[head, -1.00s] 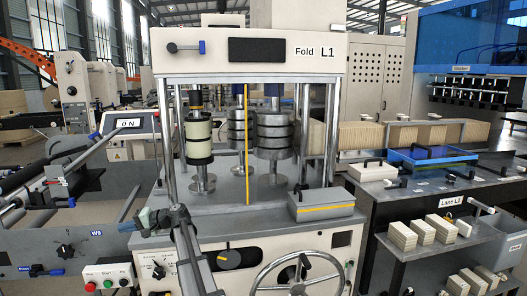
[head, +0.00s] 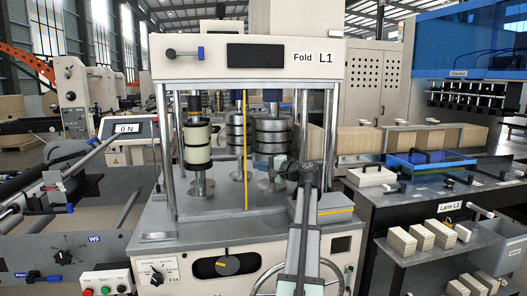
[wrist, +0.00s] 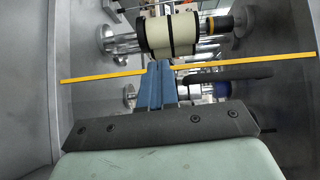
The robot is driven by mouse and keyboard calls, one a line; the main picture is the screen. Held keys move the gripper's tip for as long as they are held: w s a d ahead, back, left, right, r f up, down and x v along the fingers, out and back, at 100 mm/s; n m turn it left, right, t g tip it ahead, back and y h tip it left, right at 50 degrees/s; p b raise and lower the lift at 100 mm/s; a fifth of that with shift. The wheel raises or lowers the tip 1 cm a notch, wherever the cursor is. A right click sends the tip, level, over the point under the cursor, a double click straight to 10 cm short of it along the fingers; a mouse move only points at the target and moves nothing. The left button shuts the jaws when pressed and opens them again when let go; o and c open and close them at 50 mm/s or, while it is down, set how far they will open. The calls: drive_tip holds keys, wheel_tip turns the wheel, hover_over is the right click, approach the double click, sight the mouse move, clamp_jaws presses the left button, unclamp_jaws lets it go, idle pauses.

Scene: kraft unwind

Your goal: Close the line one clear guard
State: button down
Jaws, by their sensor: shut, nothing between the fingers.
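The Fold L1 machine (head: 250,60) fills the middle of the head view. A thin upright yellow strip (head: 246,150) stands in front of its rollers and looks like an edge of the clear guard. The clear panel itself is hard to make out, and I cannot tell which way it extends. My gripper (head: 265,161) is low in the machine's front opening, right of the strip. In the wrist view the shut blue fingers (wrist: 160,78) overlap the yellow strip (wrist: 240,62). A dark bar (wrist: 232,74) lies beside them. I cannot tell whether anything touches. The fingers hold nothing.
Cream and metal rollers (head: 197,145) stand inside the opening, between chrome posts (head: 168,150). A grey box with a yellow stripe (head: 335,217) sits on the right of the deck, partly behind my arm. A handwheel is below.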

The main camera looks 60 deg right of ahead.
drive_tip(key=s+d+r+m+h, duration=0.1)
drive_tip(key=s+d+r, duration=0.15)
drive_tip(key=s, duration=0.25)
drive_tip(key=s+d+r+m+h, duration=0.1)
drive_tip(key=s+d+r+h, duration=0.15)
drive_tip(key=s, duration=0.35)
drive_tip(key=a+x, duration=0.3)
drive_tip(key=x, duration=0.9)
drive_tip(key=shift+w+d+y, duration=0.35)
drive_tip(key=shift+w, duration=0.3)
drive_tip(key=shift+a+f, duration=0.1)
drive_tip(key=w+a, duration=2)
drive_tip(key=w, duration=0.1)
drive_tip(key=shift+a, duration=0.4)
